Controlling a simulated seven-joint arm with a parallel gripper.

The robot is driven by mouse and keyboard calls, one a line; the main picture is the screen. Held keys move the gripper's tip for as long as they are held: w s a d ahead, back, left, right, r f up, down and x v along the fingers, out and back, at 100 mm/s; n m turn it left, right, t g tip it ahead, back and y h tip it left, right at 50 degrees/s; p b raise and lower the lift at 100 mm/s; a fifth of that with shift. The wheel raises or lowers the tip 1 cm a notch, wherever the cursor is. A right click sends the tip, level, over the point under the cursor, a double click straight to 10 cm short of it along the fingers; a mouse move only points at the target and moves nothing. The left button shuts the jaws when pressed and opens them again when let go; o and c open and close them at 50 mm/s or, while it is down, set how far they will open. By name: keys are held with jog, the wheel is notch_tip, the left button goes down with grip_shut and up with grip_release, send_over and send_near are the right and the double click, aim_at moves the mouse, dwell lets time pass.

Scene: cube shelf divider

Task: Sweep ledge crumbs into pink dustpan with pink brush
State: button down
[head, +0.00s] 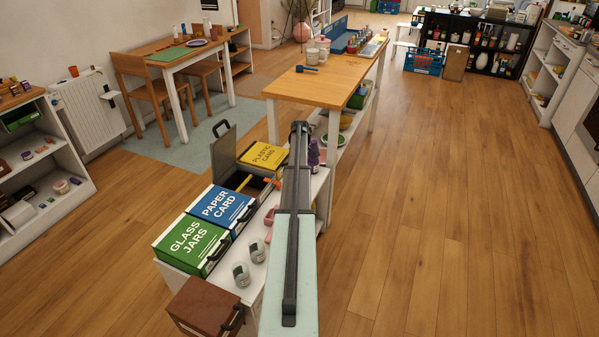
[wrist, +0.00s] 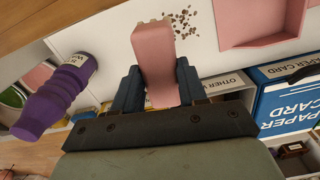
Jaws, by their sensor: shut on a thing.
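The pink brush (wrist: 158,50) is between the two dark blue fingers of my gripper (wrist: 158,82) in the wrist view, and my gripper is shut on it. The brush's far end points to the top of that view. Dark crumbs (wrist: 183,20) lie scattered on the white ledge just right of the brush's end. The pink dustpan (wrist: 256,36) lies on the ledge at the top right, apart from the brush. In the head view my arm hides my gripper and the crumbs. A small pink piece (head: 269,216) shows left of my arm; I cannot tell which tool it is.
A purple bottle (wrist: 62,92) stands left of my gripper. Labelled bins line the ledge: green glass jars (head: 192,245), blue paper card (head: 222,207) and yellow plastic cans (head: 264,155). The wooden floor (head: 430,220) at right is clear.

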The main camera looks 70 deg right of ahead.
jog(key=shift+f+n, duration=0.1)
jog(key=shift+n, duration=1.1)
jog(key=shift+f, duration=2.15)
